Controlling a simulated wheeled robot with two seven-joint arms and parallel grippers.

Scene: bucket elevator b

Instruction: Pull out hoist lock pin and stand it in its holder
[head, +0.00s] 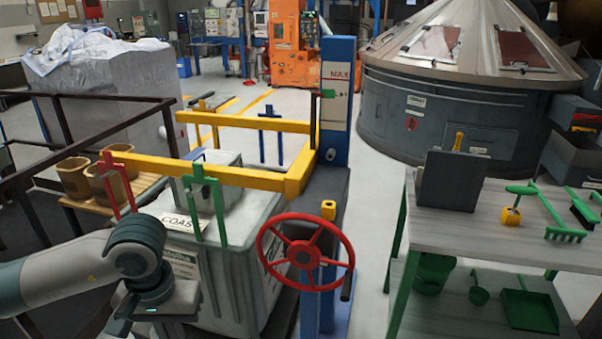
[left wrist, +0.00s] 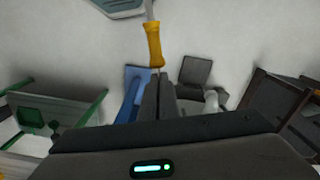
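The lock pin (left wrist: 154,45) shows in the left wrist view as a yellow handle with a thin metal shaft running to the top edge. My left gripper (left wrist: 158,76) appears shut on the end of this handle; the fingers hide the contact. In the head view my left wrist is at the lower left, and its fingers and the pin are out of sight. A small yellow block (head: 328,210) sits on the blue post above the red handwheel (head: 305,252). Another yellow block (head: 511,217), possibly the holder, stands on the right-hand table (head: 440,228). My right gripper is not in view.
A yellow frame (head: 215,172) crosses above a grey bin (head: 245,275). Dark railings (head: 60,155) stand at the left. The table carries an upright dark panel (head: 450,180), a green rake (head: 548,212) and a green brush (head: 582,208). Floor is open between post and table.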

